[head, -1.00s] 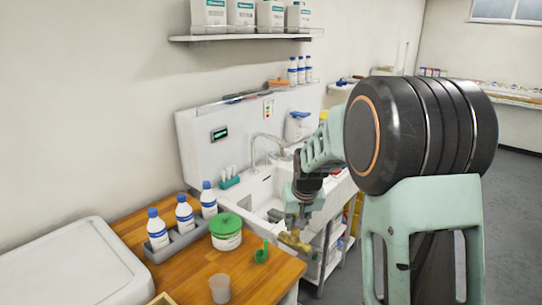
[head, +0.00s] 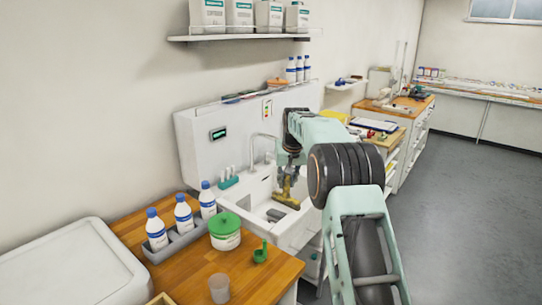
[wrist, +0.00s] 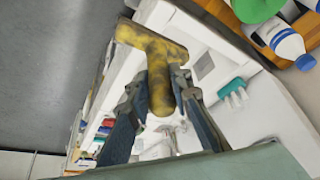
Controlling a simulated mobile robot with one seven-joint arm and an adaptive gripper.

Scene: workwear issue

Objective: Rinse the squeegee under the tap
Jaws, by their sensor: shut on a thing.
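The squeegee (head: 288,201), yellowish with dark stains, hangs over the sink basin with its crosspiece low. My gripper (head: 288,178) is shut on its handle; in the wrist view my gripper (wrist: 161,92) has a finger on either side of the handle, and the stained squeegee (wrist: 150,41) is seen closely. The tap (head: 264,136) is a curved spout at the back of the white sink (head: 240,205), to the left of and behind my gripper. The squeegee is apart from the spout. I cannot tell whether water runs.
A wooden counter (head: 200,265) left of the sink holds a green-lidded tub (head: 225,233), a small green scoop (head: 261,252), a cup (head: 219,288) and bottles in a grey rack (head: 165,246). A shelf (head: 240,37) hangs above.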

